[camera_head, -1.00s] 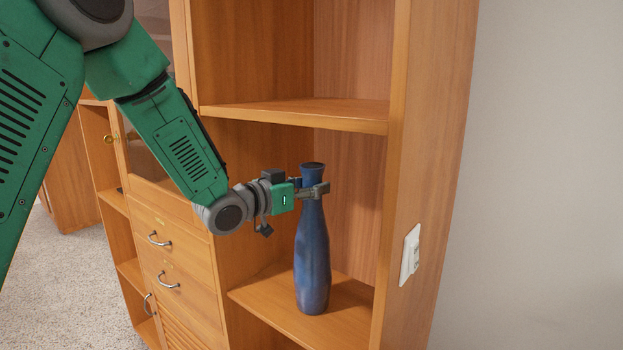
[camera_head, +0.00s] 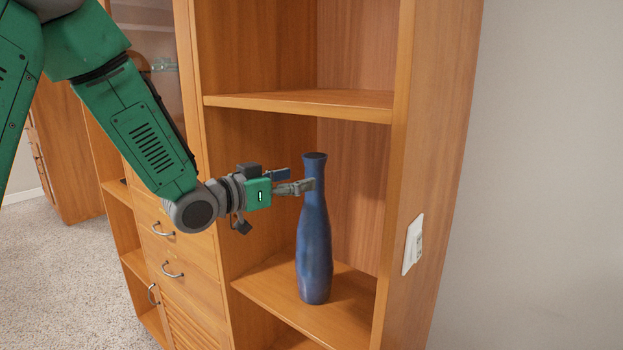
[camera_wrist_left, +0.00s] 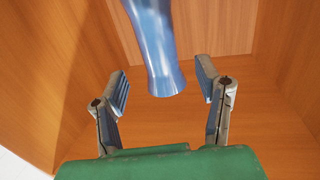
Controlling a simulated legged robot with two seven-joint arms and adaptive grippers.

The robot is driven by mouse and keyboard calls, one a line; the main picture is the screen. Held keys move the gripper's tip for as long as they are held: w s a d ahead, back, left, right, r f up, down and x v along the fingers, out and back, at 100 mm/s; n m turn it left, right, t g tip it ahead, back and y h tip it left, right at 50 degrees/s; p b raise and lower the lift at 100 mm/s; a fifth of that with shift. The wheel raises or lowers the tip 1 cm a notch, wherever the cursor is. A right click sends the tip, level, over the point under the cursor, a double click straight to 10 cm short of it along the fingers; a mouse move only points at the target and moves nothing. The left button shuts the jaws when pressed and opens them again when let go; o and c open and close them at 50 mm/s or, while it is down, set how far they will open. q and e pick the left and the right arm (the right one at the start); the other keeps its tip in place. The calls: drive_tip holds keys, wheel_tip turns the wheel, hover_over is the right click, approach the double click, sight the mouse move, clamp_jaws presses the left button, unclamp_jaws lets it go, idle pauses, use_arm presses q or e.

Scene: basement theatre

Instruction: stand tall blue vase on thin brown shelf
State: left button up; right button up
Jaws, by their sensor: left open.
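The tall blue vase (camera_head: 314,245) stands upright on the thin brown shelf (camera_head: 346,312) in the wooden cabinet. My left gripper (camera_head: 296,180) is open at the height of the vase's neck, to its left, with one fingertip overlapping the neck's edge in the head view. In the left wrist view the vase (camera_wrist_left: 158,50) shows beyond and between the spread fingers of my left gripper (camera_wrist_left: 165,88), with gaps on both sides. My right gripper is not in view.
An upper shelf (camera_head: 300,104) lies above the vase. The cabinet's right side panel (camera_head: 430,190) carries a white switch plate (camera_head: 413,243). Drawers with handles (camera_head: 163,229) are at the left. Carpet (camera_head: 75,280) is clear at lower left.

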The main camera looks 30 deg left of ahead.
use_arm(q)
drive_tip(key=v, duration=0.7)
drive_tip(key=s+d+f+n+g+y, duration=0.1)
drive_tip(key=s+d+f+g, duration=0.15)
drive_tip(key=f, duration=0.75)
drive_tip(key=s+d+f+g+y, duration=0.15)
drive_tip(key=f+g, duration=0.25)
drive_tip(key=f, duration=0.6)
drive_tip(key=s+d+f+n+g+y, duration=0.1)
drive_tip(key=s+d+f+g, duration=0.2)
drive_tip(key=f, duration=0.7)
drive_tip(key=s+d+f+g, duration=0.2)
drive_tip(key=s+f+g, duration=0.1)
drive_tip(key=s+f, duration=0.4)
drive_tip(key=s+d+f+g+y, duration=0.1)
drive_tip(key=s+d+f+g, duration=0.2)
drive_tip(key=s+f, duration=0.4)
drive_tip(key=s, duration=0.6)
drive_tip(key=shift+s+d+f+g, duration=0.2)
drive_tip(key=shift+s+d+g, duration=0.05)
drive_tip(key=shift+s+g, duration=0.15)
wheel_tip(320, 180, down, 3)
drive_tip(key=b, duration=0.3)
drive_tip(key=shift+w+f, duration=0.15)
drive_tip(key=shift+f, duration=0.1)
